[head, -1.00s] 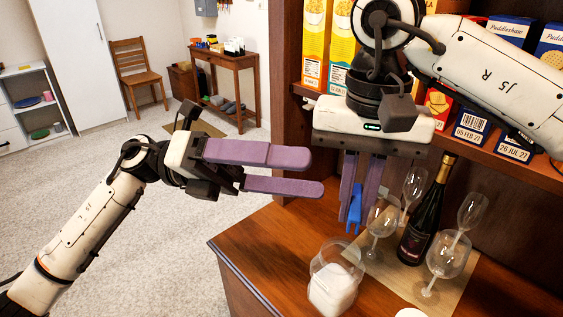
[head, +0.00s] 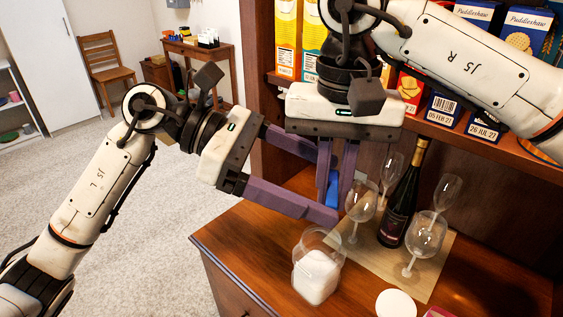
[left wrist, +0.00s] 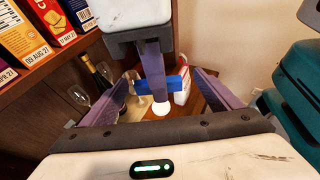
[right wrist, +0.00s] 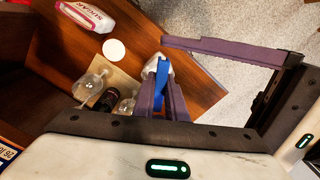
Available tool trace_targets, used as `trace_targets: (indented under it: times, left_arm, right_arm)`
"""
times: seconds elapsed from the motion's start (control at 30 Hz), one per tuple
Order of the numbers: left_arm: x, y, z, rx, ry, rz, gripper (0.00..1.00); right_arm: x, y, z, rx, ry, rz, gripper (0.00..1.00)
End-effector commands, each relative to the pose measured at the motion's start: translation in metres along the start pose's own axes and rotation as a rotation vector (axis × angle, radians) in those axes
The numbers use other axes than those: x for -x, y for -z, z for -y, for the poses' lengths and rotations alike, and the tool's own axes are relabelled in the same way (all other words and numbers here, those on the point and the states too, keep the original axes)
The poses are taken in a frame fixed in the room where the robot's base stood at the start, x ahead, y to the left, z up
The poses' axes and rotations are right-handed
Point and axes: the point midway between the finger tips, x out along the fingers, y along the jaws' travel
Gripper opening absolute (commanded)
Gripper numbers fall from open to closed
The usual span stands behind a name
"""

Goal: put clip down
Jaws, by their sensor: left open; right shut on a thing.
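The blue clip (head: 332,188) is pinched between the purple fingers of my right gripper (head: 335,180), pointing down above the wooden counter. It also shows in the right wrist view (right wrist: 160,84) and as a crosswise blue bar in the left wrist view (left wrist: 178,84). My left gripper (head: 324,187) is open, with its fingers reaching in from the left, one on each side of the clip and right fingers. In the left wrist view the clip lies between the spread left fingers. Whether a left finger touches it, I cannot tell. The right fingers partly hide the clip.
A clear jar with white contents (head: 316,278) stands below the grippers. A white disc (head: 396,304) lies at the front. A wine bottle (head: 402,195) and several glasses stand right on a mat (head: 432,272). A sugar bag (right wrist: 86,15) is nearby. Boxes fill the shelf (head: 455,135).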

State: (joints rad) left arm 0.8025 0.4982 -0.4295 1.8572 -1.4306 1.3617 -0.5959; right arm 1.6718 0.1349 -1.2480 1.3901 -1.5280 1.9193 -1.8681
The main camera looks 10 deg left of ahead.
Motion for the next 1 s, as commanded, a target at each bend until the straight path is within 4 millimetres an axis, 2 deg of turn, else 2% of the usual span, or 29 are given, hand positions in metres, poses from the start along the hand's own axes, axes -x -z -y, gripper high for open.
trace_targets:
  times: [0.1, 0.23, 0.6, 0.67, 0.87, 0.9, 0.93, 1.0]
  left_arm:
    - [-0.018, -0.001, 0.000, 0.001, 0.001, 0.003, 0.84]
    - [-0.029, -0.001, 0.000, 0.001, 0.000, 0.001, 0.84]
    - [-0.034, 0.000, 0.000, 0.001, -0.001, 0.002, 0.84]
    - [-0.034, 0.000, 0.000, 0.001, -0.001, 0.001, 0.76]
    - [-0.034, -0.001, 0.001, 0.001, 0.001, 0.002, 0.42]
    - [-0.034, -0.001, 0.001, 0.001, 0.002, 0.002, 0.42]
    - [-0.034, -0.001, 0.001, 0.001, 0.003, 0.002, 0.42]
    - [-0.034, -0.001, 0.001, 0.001, 0.003, 0.001, 0.41]
  right_arm:
    - [0.000, 0.000, 0.000, 0.000, 0.000, 0.000, 0.00]
    - [0.000, 0.000, 0.000, 0.000, 0.000, 0.000, 0.00]
    - [0.000, 0.000, 0.000, 0.000, 0.000, 0.000, 0.00]
    - [0.000, 0.000, 0.000, 0.000, 0.000, 0.000, 0.00]
    - [0.000, 0.001, 0.000, -0.001, 0.000, -0.001, 0.00]
    - [0.000, 0.001, 0.000, -0.002, 0.000, -0.002, 0.00]
    - [0.000, 0.001, -0.001, -0.003, 0.000, -0.002, 0.13]
    - [0.000, 0.001, -0.001, -0.003, 0.000, -0.003, 0.25]
